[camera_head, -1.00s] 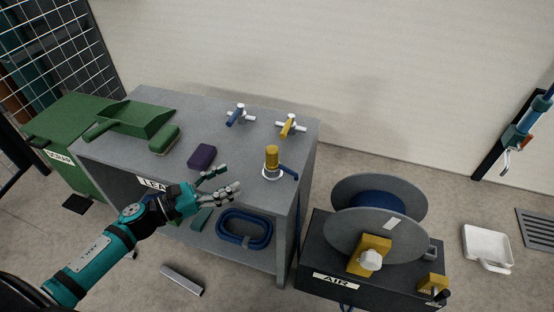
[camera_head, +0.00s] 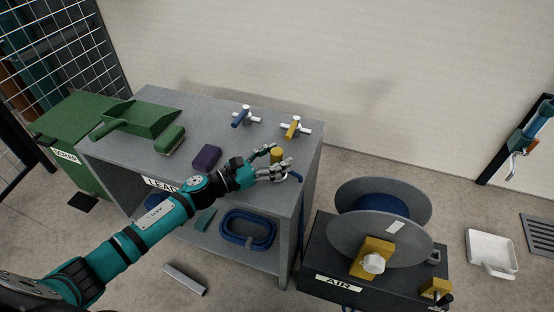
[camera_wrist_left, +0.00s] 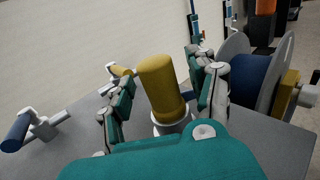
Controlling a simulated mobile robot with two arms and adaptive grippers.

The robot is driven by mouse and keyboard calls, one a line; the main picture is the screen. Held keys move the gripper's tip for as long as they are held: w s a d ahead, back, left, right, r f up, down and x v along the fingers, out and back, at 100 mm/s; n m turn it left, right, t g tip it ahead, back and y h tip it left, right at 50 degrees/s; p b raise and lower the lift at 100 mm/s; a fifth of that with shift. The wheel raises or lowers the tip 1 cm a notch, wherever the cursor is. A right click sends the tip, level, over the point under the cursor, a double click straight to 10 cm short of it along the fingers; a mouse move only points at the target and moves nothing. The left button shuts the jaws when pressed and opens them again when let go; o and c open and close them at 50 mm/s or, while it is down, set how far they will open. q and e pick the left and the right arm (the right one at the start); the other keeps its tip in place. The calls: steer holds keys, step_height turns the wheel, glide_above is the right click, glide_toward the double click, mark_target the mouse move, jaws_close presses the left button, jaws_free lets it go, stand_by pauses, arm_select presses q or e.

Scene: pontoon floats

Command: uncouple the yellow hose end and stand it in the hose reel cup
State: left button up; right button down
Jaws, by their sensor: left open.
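The yellow hose end (camera_head: 277,155) stands upright near the right front corner of the grey bench. In the left wrist view the yellow hose end (camera_wrist_left: 162,88) rises from a pale round collar (camera_wrist_left: 172,122). A blue part beside it is mostly hidden. My left gripper (camera_head: 272,160) is open, with its fingers on either side of the yellow hose end; it also shows in the left wrist view (camera_wrist_left: 165,95). I cannot tell whether a finger touches it. The hose reel (camera_head: 375,235) stands right of the bench on a dark base labelled AIR. A small yellow block (camera_head: 435,287) sits at that base's right corner.
A blue-handled valve (camera_head: 243,117) and a yellow-handled valve (camera_head: 294,128) stand at the bench's back. A purple block (camera_head: 207,157), a green brush (camera_head: 170,140) and a green dustpan (camera_head: 140,118) lie to the left. A white tray (camera_head: 491,250) is on the floor at right.

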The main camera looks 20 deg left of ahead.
arm_select(q)
steer(key=shift+c, duration=0.4)
steer(key=c, duration=1.1)
jaws_close()
steer(key=shift+r, duration=0.1)
